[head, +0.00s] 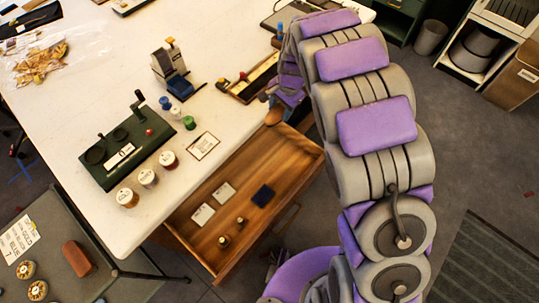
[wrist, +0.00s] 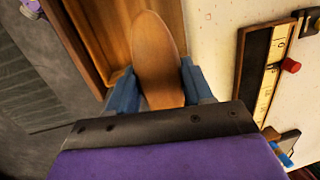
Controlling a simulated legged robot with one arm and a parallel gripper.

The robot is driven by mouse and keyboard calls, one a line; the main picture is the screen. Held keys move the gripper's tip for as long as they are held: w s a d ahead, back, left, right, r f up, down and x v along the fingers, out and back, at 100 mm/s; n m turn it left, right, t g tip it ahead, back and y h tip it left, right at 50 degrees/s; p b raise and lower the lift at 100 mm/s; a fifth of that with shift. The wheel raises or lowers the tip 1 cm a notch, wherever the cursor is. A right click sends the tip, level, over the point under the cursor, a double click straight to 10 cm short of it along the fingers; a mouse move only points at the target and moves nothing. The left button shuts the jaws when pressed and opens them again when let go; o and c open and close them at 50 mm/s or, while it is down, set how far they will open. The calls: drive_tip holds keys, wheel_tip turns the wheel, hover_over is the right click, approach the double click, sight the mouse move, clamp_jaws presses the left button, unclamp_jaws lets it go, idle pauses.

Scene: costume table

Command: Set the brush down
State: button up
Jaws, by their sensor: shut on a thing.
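My gripper (wrist: 159,85) has its blue fingers shut on the brush (wrist: 158,45), one on each side. The brush shows a smooth, oval brown wooden back; its bristles are not visible. In the head view, the brush (head: 273,117) shows as a small brown shape below my gripper (head: 272,98), near the far right end of the open wooden drawer. My arm hides part of the gripper there. I cannot tell the brush's exact height or whether it touches anything.
The open drawer (head: 178,219) holds two pale cards, a dark blue square and two small knobs. The white table (head: 75,135) carries a green sewing-like device (head: 125,150), several spools, a framed card (head: 203,146) and a long wooden tray (head: 240,92). The drawer's upper right floor looks clear.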

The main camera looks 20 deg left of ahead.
sight(268, 156)
drive_tip(key=a, duration=0.2)
drive_tip(key=s+a, duration=0.1)
drive_tip(key=shift+r, duration=0.3)
drive_tip(key=shift+d+f, duration=0.15)
drive_tip(key=shift+f, duration=0.15)
drive_tip(key=f+b, duration=0.4)
drive_tip(key=f, duration=2.3)
drive_tip(key=shift+a, duration=0.2)
drive_tip(key=shift+f, duration=0.2)
drive_tip(key=o, duration=0.9)
drive_tip(key=shift+f+b, duration=0.1)
drive_tip(key=shift+b, duration=0.4)
